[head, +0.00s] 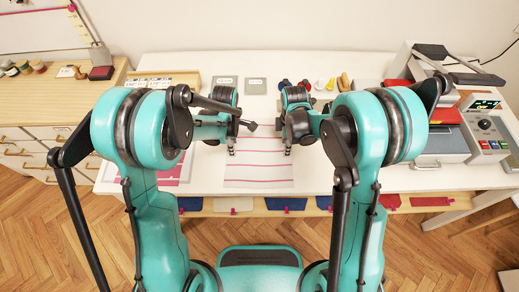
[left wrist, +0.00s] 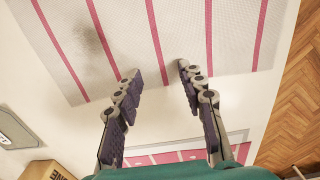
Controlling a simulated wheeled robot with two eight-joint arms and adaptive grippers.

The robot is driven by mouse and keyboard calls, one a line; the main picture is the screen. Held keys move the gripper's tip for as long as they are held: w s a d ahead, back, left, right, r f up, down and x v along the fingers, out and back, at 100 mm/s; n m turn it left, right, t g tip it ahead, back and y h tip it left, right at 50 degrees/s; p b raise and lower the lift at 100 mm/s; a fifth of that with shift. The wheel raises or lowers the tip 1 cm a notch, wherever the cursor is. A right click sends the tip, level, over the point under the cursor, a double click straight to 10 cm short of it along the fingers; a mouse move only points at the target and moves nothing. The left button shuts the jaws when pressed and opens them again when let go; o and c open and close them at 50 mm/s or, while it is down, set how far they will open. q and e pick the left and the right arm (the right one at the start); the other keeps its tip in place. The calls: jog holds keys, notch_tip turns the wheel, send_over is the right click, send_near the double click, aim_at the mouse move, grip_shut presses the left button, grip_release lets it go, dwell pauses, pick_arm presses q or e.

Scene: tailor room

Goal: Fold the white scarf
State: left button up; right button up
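The white scarf (head: 262,169) with pink stripes lies flat on the white table in the head view, between and below my two grippers. It also shows in the left wrist view (left wrist: 187,40), spread out with its edge near the fingertips. My left gripper (head: 232,152) is at the scarf's left edge. In the left wrist view its fingers (left wrist: 158,74) are apart, with no cloth between them. My right gripper (head: 288,151) is at the scarf's right edge; it is too small to tell whether its fingers are open or touch the cloth.
A pink-and-white striped piece (head: 170,174) lies left of the scarf, partly behind my left arm. Spools and small tools (head: 305,86) stand at the back. A machine with a control box (head: 485,128) is at the right. The white table (head: 320,178) is bare right of the scarf.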

pick_arm(q)
jog(key=shift+f, duration=0.35)
jog(key=shift+c, duration=0.2)
pick_arm(e)
jog(key=shift+f, duration=0.35)
jog(key=shift+c, duration=0.2)
pick_arm(q)
jog(key=c, duration=0.5)
pick_arm(e)
jog(key=c, duration=0.5)
pick_arm(q)
jog(key=shift+f, duration=0.1)
grip_shut()
pick_arm(e)
jog(key=shift+f, duration=0.1)
grip_shut()
